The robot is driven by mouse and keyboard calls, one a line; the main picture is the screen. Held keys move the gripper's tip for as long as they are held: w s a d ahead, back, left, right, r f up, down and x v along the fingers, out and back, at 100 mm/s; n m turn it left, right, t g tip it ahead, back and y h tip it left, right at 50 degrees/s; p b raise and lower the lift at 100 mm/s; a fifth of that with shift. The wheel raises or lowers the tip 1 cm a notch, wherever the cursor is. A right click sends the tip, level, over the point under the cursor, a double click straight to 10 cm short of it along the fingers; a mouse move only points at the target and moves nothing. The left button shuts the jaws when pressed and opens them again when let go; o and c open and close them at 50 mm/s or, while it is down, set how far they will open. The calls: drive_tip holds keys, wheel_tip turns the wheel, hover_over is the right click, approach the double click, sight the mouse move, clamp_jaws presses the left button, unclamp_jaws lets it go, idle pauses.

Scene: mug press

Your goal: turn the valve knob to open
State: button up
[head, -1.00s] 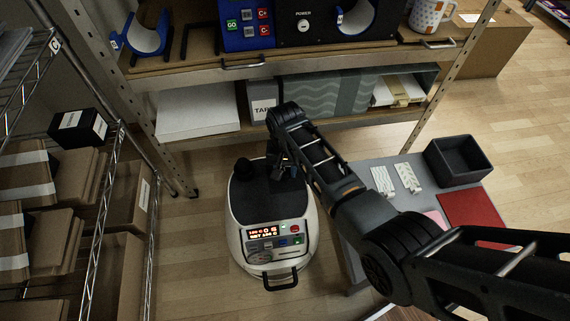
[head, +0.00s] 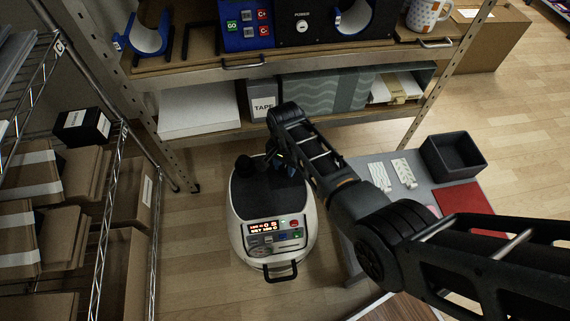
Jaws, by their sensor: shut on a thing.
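A white machine (head: 238,232) with a dark top and a lit front panel (head: 275,229) stands on the floor in the head view. My gripper (head: 277,160) reaches down at the back of its dark top. It is shut on what seems to be the valve knob, which my gripper and wrist mostly hide. The fingertips are small and dark here, so the knob's angle cannot be told. A dark round part (head: 245,165) stands at the machine's back left, just left of my gripper.
A metal shelf (head: 230,71) stands behind the machine, with a TAPE box (head: 263,106) low on it. A wire rack with cartons (head: 125,195) is at the left. A low grey table with a black bin (head: 453,158) is at the right. Floor is clear in front.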

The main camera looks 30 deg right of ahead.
sight(285, 168)
drive_tip(key=o, duration=1)
drive_tip(key=shift+o, duration=0.2)
wheel_tip(285, 168, up, 8)
drive_tip(key=shift+f+p, duration=0.1)
drive_tip(key=shift+p, duration=1.1)
